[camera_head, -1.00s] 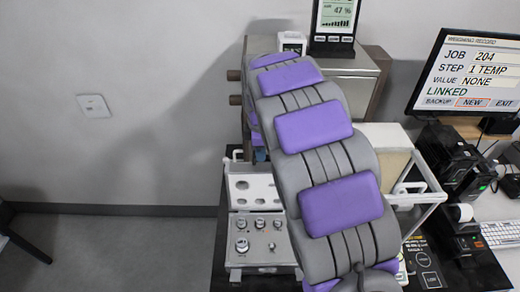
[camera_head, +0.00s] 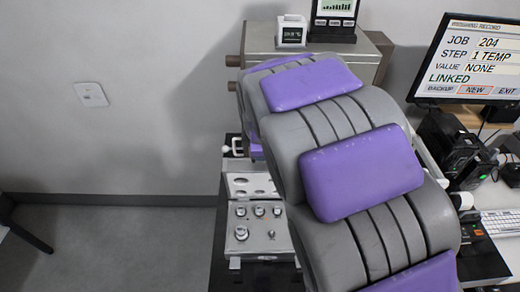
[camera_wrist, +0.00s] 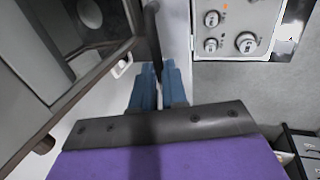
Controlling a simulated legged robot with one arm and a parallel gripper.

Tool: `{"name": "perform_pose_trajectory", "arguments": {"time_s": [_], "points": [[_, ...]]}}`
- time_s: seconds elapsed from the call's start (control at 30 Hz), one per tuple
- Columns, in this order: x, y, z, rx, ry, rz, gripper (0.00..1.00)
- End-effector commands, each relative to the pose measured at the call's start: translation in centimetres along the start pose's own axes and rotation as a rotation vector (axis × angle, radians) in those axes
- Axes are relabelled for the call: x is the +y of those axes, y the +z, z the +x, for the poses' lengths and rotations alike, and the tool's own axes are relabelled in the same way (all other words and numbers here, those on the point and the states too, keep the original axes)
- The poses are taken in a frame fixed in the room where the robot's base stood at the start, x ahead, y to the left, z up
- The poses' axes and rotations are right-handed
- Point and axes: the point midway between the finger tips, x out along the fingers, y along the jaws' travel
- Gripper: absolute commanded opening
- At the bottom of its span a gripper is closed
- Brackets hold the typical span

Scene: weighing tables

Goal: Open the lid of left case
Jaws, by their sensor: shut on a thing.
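The left case (camera_head: 262,235) stands open to view at the left of the table. Several round metal knobs or weights sit in its near part, and a light panel with holes (camera_head: 250,186) lies behind them. A white handle (camera_head: 235,147) shows at its far end. In the wrist view the case (camera_wrist: 235,28) is at the upper right. My gripper (camera_wrist: 159,80) has blue fingers closed around a thin dark bar (camera_wrist: 152,35), which looks like the edge of the lid; a pale strip runs beside it. In the head view my arm hides the gripper.
A steel cabinet (camera_head: 262,44) with brown feet stands behind, close to my gripper; it also shows in the wrist view (camera_wrist: 40,60). A monitor (camera_head: 475,65) and dark devices (camera_head: 447,150) stand at the right.

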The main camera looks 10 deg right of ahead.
Motion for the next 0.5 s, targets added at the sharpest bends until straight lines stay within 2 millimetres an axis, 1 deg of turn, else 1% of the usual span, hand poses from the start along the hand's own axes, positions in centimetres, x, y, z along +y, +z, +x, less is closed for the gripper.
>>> {"name": "perform_pose_trajectory", "arguments": {"time_s": [0.13,0.17,0.2,0.4,0.5], "points": [[0.03,-0.05,-0.02,0.002,0.000,0.002,0.00],[0.03,-0.05,-0.03,0.002,0.000,0.002,0.15],[0.03,-0.05,-0.02,0.002,0.000,0.002,0.18],[0.01,-0.02,0.01,0.001,-0.001,0.001,0.38],[0.00,-0.02,0.01,0.001,-0.001,0.001,0.38]]}}
